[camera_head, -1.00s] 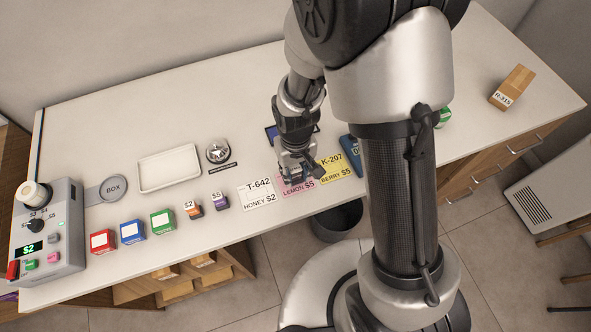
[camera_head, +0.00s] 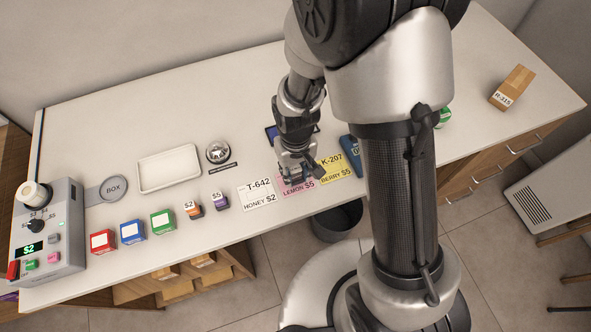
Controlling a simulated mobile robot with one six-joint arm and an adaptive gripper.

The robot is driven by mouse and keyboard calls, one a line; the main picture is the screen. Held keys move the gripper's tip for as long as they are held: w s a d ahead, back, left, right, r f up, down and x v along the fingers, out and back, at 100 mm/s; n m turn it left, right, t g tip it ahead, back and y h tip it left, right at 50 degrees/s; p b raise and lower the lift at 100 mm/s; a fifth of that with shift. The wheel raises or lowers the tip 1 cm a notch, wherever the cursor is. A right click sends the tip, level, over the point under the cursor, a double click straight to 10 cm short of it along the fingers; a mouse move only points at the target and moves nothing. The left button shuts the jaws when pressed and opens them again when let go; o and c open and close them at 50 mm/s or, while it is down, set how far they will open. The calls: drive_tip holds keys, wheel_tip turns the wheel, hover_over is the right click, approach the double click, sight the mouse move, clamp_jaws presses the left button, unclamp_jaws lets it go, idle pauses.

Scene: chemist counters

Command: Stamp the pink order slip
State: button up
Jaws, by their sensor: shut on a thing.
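The pink order slip (camera_head: 297,190) lies on the counter between the white and yellow slips, reading "LEMON $5". Its upper part is hidden by my gripper (camera_head: 300,173), which points down over it. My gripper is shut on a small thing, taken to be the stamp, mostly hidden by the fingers. I cannot tell whether it touches the paper. A dark-framed blue pad (camera_head: 272,133) lies behind my wrist, partly hidden.
The white slip T-642 (camera_head: 257,196) and yellow slip K-207 (camera_head: 339,169) flank the pink one. A bell (camera_head: 219,152), a white tray (camera_head: 168,168), small coloured boxes (camera_head: 162,222) and a grey machine (camera_head: 50,235) stand left. A cardboard box (camera_head: 513,88) stands far right.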

drive_tip(key=shift+r+p, duration=2.6)
drive_tip(key=shift+r, duration=0.9)
